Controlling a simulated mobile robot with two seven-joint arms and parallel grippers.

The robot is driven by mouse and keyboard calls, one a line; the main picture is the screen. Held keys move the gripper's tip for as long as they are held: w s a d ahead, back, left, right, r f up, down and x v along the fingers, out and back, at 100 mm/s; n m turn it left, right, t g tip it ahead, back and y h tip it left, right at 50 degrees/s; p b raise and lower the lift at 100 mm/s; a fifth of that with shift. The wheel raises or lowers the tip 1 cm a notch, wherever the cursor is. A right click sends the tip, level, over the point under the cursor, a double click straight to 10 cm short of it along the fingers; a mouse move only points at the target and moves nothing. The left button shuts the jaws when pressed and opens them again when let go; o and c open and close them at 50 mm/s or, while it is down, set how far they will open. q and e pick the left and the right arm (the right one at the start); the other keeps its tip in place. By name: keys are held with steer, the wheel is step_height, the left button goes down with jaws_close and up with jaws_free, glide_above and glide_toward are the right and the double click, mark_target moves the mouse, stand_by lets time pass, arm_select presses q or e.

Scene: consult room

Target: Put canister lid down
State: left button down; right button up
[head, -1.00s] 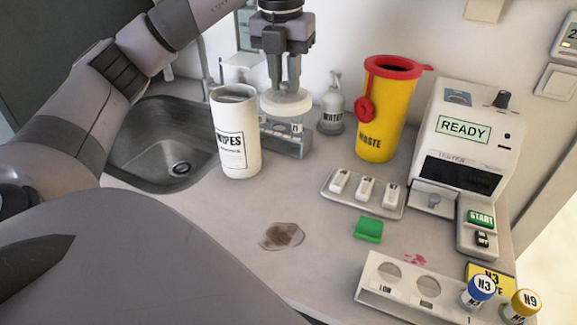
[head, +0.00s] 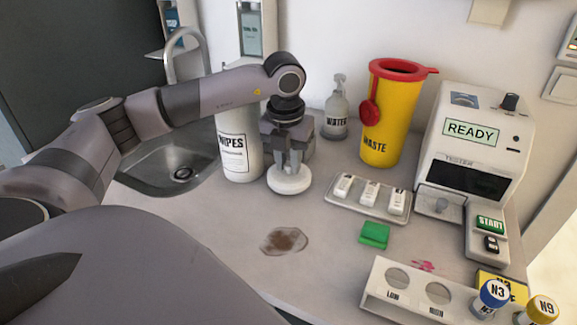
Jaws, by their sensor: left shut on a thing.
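The white round canister lid (head: 289,183) is held by my left gripper (head: 288,168), whose fingers are shut on it from above. The lid is level, at or just above the counter; I cannot tell whether it touches. The white wipes canister (head: 239,152) stands upright just left of the lid, its top hidden behind my left arm. My right gripper is not in view.
A small tray of white pieces (head: 372,211), a green block (head: 374,235) and a brown stain (head: 285,240) lie near the lid on the counter. The sink (head: 165,170) is at left.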

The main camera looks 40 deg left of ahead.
mark_target(286, 177)
arm_select(q)
steer(key=shift+f, duration=1)
steer(key=shift+f, duration=0.2)
steer(key=c, duration=1)
jaws_free()
steer(key=shift+o, duration=0.2)
step_height(286, 177, up, 12)
steer(key=s, duration=0.1)
steer(key=shift+s+d+r+b, duration=0.15)
steer(key=shift+d+r+b, duration=0.05)
steer(key=shift+d+b, duration=0.1)
steer(key=shift+s+f, duration=0.1)
